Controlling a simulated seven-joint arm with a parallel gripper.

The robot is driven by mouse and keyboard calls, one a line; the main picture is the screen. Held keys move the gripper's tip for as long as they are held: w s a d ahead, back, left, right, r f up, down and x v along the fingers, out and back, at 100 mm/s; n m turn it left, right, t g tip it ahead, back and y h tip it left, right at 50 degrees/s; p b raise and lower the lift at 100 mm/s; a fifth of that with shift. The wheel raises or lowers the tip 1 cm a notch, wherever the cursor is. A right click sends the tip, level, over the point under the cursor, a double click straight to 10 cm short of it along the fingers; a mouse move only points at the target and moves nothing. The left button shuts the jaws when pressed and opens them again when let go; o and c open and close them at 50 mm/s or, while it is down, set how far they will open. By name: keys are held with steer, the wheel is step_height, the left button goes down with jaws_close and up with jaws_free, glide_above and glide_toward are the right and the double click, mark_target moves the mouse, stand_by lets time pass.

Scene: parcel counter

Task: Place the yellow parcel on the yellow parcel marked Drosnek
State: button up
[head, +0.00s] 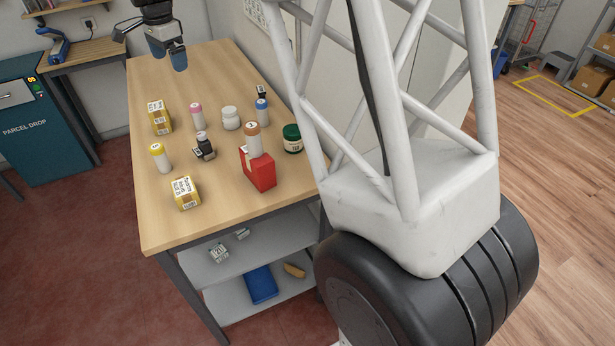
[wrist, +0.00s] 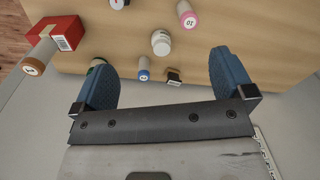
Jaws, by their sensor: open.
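Two yellow parcels stand on the wooden counter in the head view. One yellow parcel (head: 160,117) is at the left, further back, with a white label on top. The other yellow parcel (head: 185,193) is nearer the front edge, with a printed label on top. The lettering is too small for me to tell which is marked Drosnek. My gripper (head: 167,56) is above the far end of the counter, well apart from both parcels. In the wrist view its blue fingers (wrist: 163,70) are spread and empty. Neither yellow parcel shows in the wrist view.
A red box (head: 258,170) with a brown-capped bottle (head: 252,139) stands at the right. Several bottles, a white jar (head: 231,119), a green jar (head: 292,138) and a small dark bottle (head: 204,149) share the counter. Its far end and front left corner are clear.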

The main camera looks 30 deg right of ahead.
steer(key=s+d+r+n, duration=0.1)
steer(key=s+d+n, duration=0.15)
steer(key=s, duration=0.65)
steer(key=s+d+r+n+t, duration=0.15)
steer(key=s+d, duration=0.25)
steer(key=s, duration=0.5)
steer(key=s+d+r+n, duration=0.2)
steer(key=s+d+n, duration=0.1)
steer(key=s, duration=0.6)
steer(key=s+d+f+n, duration=0.1)
steer(key=s+f+n, duration=0.1)
steer(key=s, duration=0.6)
steer(key=s+d+f+n, duration=0.2)
steer(key=s+f, duration=0.1)
steer(key=s, duration=0.5)
steer(key=s+d+f+n, duration=0.1)
steer(key=s+f+n, duration=0.1)
steer(key=s, duration=0.6)
steer(key=shift+s+d+f, duration=0.35)
steer(key=shift+f, duration=0.4)
